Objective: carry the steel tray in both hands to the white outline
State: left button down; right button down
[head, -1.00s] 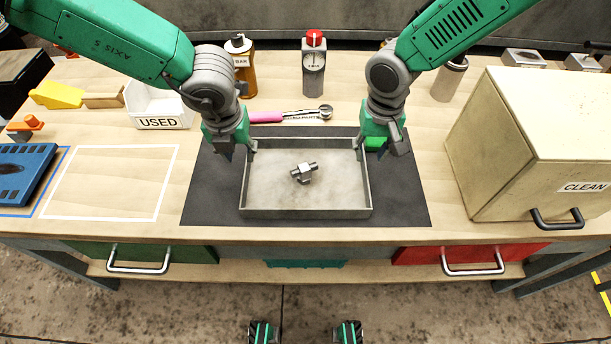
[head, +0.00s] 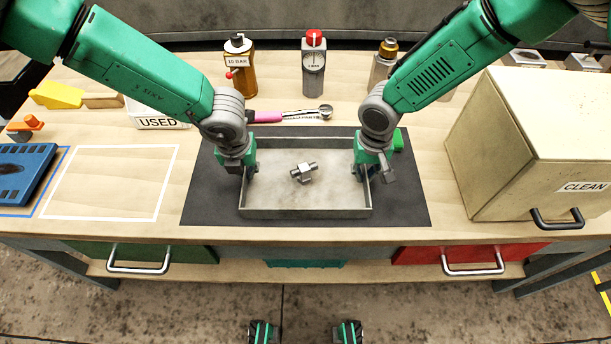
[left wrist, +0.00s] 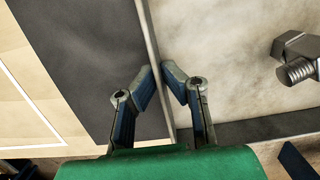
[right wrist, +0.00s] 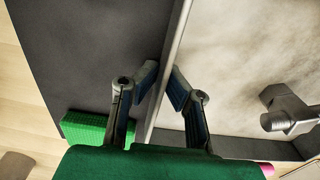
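The steel tray (head: 305,212) lies on a dark mat, with a metal fitting (head: 303,173) inside it. The white outline (head: 167,182) is on the bench to the left of the mat and is empty.
A blue tray (head: 22,176) is left of the outline. A white USED bin (head: 160,122) stands behind it. A pink-handled wrench (head: 290,116) and bottles (head: 314,70) are behind the tray. A CLEAN box (head: 530,150) stands right. A green block (head: 398,141) lies by the right gripper.

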pick_arm(q)
jog(key=shift+r, duration=0.1)
pick_arm(e)
jog(key=shift+r, duration=0.1)
